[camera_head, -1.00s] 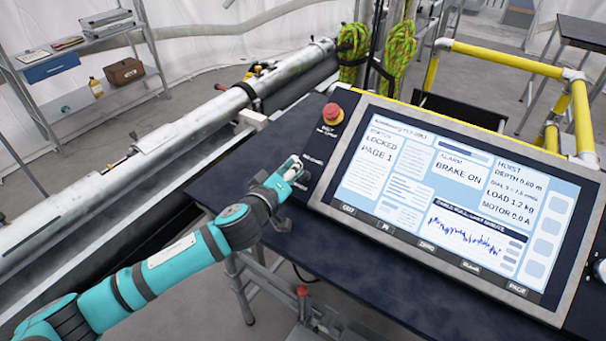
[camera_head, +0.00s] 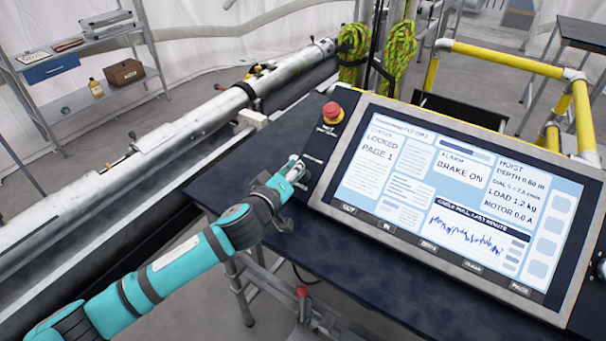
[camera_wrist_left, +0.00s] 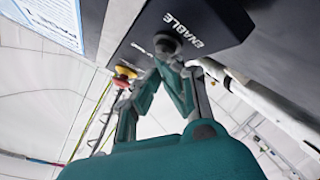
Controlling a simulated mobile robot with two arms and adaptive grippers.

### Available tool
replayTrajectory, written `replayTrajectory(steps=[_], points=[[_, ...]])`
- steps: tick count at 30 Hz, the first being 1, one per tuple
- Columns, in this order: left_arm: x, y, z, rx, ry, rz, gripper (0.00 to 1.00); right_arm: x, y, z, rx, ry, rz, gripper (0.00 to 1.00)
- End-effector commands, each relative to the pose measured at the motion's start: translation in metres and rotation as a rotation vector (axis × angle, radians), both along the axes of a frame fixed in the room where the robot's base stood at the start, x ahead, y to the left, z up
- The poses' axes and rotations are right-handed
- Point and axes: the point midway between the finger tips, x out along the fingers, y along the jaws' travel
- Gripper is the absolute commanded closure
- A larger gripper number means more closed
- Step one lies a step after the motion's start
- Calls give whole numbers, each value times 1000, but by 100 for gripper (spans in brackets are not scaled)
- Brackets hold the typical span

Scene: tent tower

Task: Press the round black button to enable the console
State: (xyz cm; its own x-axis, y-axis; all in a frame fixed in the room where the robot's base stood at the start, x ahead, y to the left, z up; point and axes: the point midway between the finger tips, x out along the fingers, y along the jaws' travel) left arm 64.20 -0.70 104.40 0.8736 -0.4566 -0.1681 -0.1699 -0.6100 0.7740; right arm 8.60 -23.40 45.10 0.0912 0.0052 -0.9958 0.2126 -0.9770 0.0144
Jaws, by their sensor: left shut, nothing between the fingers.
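The console (camera_head: 322,206) has a large lit screen (camera_head: 400,180) that reads LOCKED, PAGE 1 and BRAKE ON. A dark panel runs along its left side. In the left wrist view the panel (camera_wrist_left: 222,18) carries the word ENABLE beside a round black button (camera_wrist_left: 165,43). My left gripper (camera_head: 296,165) is shut and empty, with its tips at the panel's left part. In the left wrist view the fingertips (camera_wrist_left: 168,58) are right at the button and partly cover it. I cannot tell if they touch it. My right gripper is not in view.
A red mushroom stop button (camera_head: 333,113) sits on the panel's upper end, and also shows in the left wrist view (camera_wrist_left: 124,75). The dark table (camera_head: 240,170) is clear left of the console. A yellow rail (camera_head: 500,55) stands behind.

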Motion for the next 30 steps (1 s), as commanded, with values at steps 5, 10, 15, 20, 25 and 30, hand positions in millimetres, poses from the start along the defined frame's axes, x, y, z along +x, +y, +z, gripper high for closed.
replayTrajectory(steps=[5, 10, 15, 20, 25, 30], points=[[1, -1, -2, -1, 0, 0, 100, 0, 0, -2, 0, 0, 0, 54], [2, -1, -4, 0, 0, 0, 100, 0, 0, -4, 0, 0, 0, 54], [2, -1, -4, 0, 0, 0, 100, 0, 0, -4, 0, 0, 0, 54], [2, -1, -3, 0, 1, 1, 100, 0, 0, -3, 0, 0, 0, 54], [-2, 1, 3, 0, 2, 0, 100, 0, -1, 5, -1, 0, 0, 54], [-5, 4, 10, 0, 1, 1, 100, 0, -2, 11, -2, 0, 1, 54]])
